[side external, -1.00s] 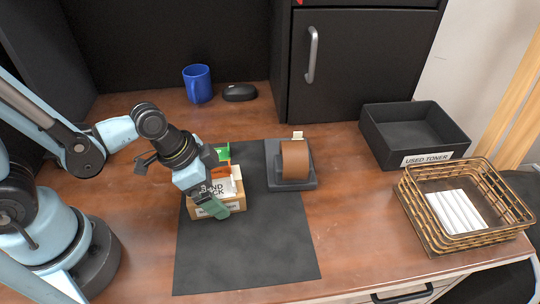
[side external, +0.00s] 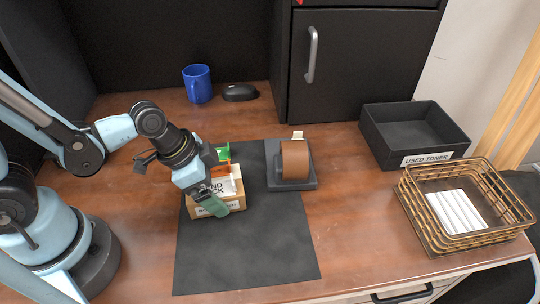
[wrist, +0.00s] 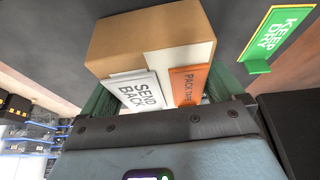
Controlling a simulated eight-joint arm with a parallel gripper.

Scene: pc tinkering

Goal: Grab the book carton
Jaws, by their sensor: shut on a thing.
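The book carton (side external: 236,204) is a small tan box with a white label, on the left part of the dark mat. In the wrist view its brown side (wrist: 145,35) shows between my green fingers. A white "SEND BACK" card (wrist: 140,92) and an orange card (wrist: 187,85) stand at the carton, on the side toward my palm. My gripper (side external: 212,200) reaches down over the carton and is shut on it. One green finger lies against its near side; the other finger is hidden in the side view. The wrist view shows my gripper (wrist: 165,90) with a finger on each side.
A green "KEEP DRY" sign (wrist: 277,36) stands beside the carton. A blue mug (side external: 197,84) and mouse (side external: 239,92) are behind. A black toner tray (side external: 412,130) and wire basket (side external: 462,215) stand right.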

